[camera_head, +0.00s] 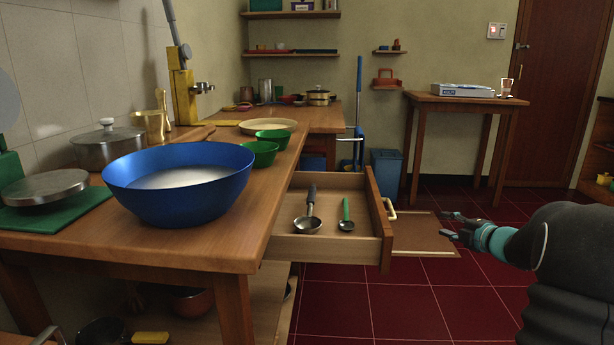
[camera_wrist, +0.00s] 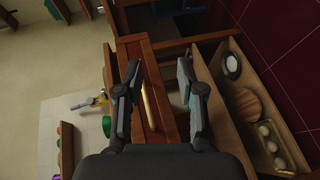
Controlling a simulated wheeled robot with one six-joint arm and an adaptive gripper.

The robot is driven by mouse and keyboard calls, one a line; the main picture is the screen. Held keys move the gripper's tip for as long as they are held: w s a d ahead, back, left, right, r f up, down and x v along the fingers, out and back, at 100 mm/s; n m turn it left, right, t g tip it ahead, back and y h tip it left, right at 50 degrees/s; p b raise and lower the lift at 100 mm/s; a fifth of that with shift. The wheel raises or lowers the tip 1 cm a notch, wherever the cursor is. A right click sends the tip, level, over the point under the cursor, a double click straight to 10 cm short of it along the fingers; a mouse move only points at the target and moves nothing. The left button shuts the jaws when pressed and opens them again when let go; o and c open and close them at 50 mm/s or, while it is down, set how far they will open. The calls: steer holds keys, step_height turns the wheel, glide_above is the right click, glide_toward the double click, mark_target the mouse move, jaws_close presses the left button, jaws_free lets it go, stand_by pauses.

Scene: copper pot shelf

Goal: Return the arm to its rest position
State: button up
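My gripper (camera_head: 447,225) is at the right of the head view, held out over the floor, to the right of the open drawer's front. In the wrist view its two fingers (camera_wrist: 158,85) are spread apart with nothing held between them. A wooden drawer (camera_head: 379,222) is pulled out below the worktop. Its brass handle (camera_head: 390,208) is apart from my fingers in the head view. A wooden panel with a pale bar (camera_wrist: 148,107) shows behind the gap in the wrist view.
The drawer holds a metal ladle (camera_head: 308,222) and a green spoon (camera_head: 346,222). A blue bowl (camera_head: 180,196) stands on the worktop (camera_head: 235,235). A side table (camera_head: 465,101) stands at the back. Wooden compartments (camera_wrist: 285,125) show right in the wrist view.

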steer(key=s+d+f+m+g+h, duration=0.2)
steer(key=s+d+f+m+h, duration=0.2)
steer(key=d+m+h, duration=0.4)
steer(key=s+a+m+g+h+p, duration=0.2)
steer(key=s+a+m+g, duration=0.25)
steer(key=s+m, duration=0.6)
steer(key=s+a+r+m+g+y+p, duration=0.25)
steer(key=s+a+m+g+y, duration=0.2)
steer(key=s+a, duration=1.55)
steer(key=s+a+r+n+t+y+p, duration=0.1)
steer(key=s+a+r+n+t, duration=0.1)
steer(key=s+a+r, duration=0.4)
steer(key=shift+s+a+r+p, duration=0.25)
steer(key=shift+s+a+p, duration=0.2)
steer(key=shift+a, duration=0.5)
steer(key=shift+d, duration=0.1)
